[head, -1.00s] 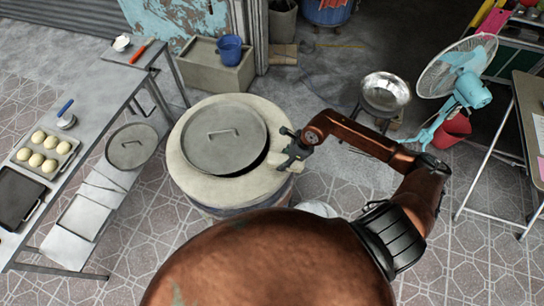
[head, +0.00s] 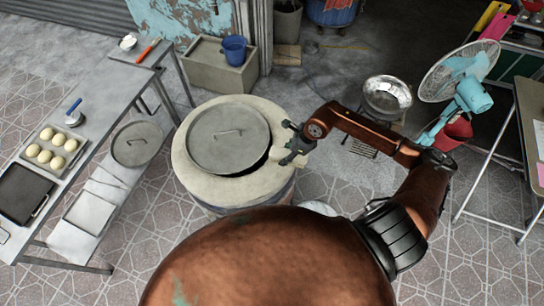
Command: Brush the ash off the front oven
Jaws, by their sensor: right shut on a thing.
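The front oven (head: 195,182) is a round barrel with a pale, wide rim. A grey metal lid (head: 215,145) with a bar handle lies over its mouth, with a dark gap at its lower right. My right gripper (head: 283,152) is at the right side of the rim, low over it. It is shut on a small pale thing (head: 274,155), which blends with the rim; I cannot tell its full shape or whether it touches the rim. Ash is too fine to make out. My left gripper is not in view.
A metal table (head: 105,92) at left bears a tray of dough balls (head: 48,148), a dark tray (head: 22,190) and a blue-handled tool (head: 73,112). A second lid (head: 136,145) is beside it. A wok (head: 387,95) and a fan (head: 465,80) stand at right.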

